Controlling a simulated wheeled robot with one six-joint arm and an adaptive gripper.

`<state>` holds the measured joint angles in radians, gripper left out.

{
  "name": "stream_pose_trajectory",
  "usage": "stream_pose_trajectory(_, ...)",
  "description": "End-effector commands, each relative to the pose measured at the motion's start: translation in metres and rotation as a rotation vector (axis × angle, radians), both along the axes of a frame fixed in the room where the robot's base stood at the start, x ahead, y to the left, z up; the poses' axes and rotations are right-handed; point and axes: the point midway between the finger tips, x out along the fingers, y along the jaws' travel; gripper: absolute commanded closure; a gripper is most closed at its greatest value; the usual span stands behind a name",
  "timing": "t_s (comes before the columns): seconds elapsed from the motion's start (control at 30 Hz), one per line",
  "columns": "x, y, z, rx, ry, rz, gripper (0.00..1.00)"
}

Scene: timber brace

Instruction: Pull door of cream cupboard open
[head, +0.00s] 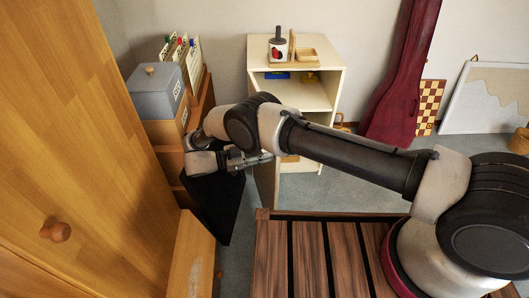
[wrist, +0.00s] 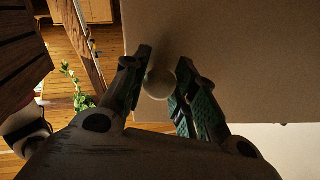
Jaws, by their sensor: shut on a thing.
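The cream cupboard (head: 311,95) stands against the back wall, with an open shelf above. A tan panel (head: 267,188) below it stands out towards me, seen nearly edge-on, and looks like its door, partly open. The door face (wrist: 230,65) fills much of the wrist view. A pale round knob (wrist: 159,84) on it sits between the two fingers of my gripper (wrist: 164,72), which is shut on it. In the head view my gripper (head: 262,160) is at the panel's upper left; the knob is hidden there.
A large wooden door with a round knob (head: 55,231) is close on the left. A grey box (head: 155,92) and files stand beside the cupboard. A dark red instrument case (head: 400,80) leans at the right. A striped wooden surface (head: 305,260) is in front; grey carpet (head: 335,192) lies between.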

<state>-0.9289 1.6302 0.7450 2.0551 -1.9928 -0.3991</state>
Motion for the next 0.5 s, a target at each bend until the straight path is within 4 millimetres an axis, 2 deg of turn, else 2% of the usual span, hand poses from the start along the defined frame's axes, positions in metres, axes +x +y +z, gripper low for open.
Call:
stream_pose_trajectory(0.1, -0.0011, -0.0001, -0.0009, -0.001, 0.002, 0.0, 1.0)
stream_pose_trajectory(0.13, -0.0011, 0.0, -0.001, -0.001, 0.002, 0.0, 0.68)
stream_pose_trajectory(0.23, -0.0008, 0.0, -0.0008, -0.001, 0.002, 0.001, 0.5)
stream_pose_trajectory(0.5, -0.0002, 0.0001, -0.0002, 0.001, 0.0, 0.001, 0.49)
